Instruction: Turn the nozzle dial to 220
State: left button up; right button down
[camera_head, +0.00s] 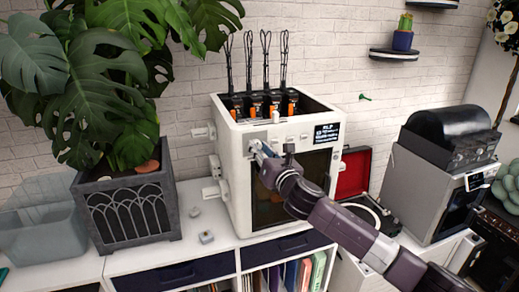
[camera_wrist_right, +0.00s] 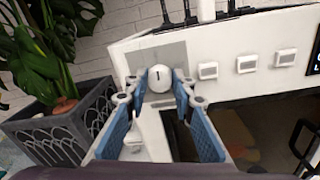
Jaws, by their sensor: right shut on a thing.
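The printer (camera_head: 238,185) is a white box with a dark front window and a small lit display (camera_head: 326,132) at its upper right; the display text is too small to read. In the right wrist view, a round white dial (camera_wrist_right: 157,76) with a short dark mark sits on a grey panel (camera_wrist_right: 160,55); the mark points roughly upward. My right gripper (camera_head: 257,146) is at the upper left of the printer front. Its blue-padded fingers (camera_wrist_right: 157,97) are shut on the dial, one on each side. No numbers show around the dial. My left gripper is not in view.
Square white buttons (camera_wrist_right: 208,71) lie right of the dial. White knobs (camera_head: 211,193) stick out from the printer's left side. A large plant in a dark planter (camera_head: 128,212) stands left; an open red case (camera_head: 353,172) and a grey machine (camera_head: 433,190) stand right.

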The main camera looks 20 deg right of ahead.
jog(key=m, duration=0.8)
jog(key=m+h+b, duration=0.1)
jog(key=m, duration=1.5)
jog(key=shift+a+f+t+h, duration=0.1)
jog(key=shift+f+t+h, duration=0.2)
jog(key=c, duration=1.6)
grip_release()
jog(key=s, duration=1.2)
jog(key=shift+f, duration=0.3)
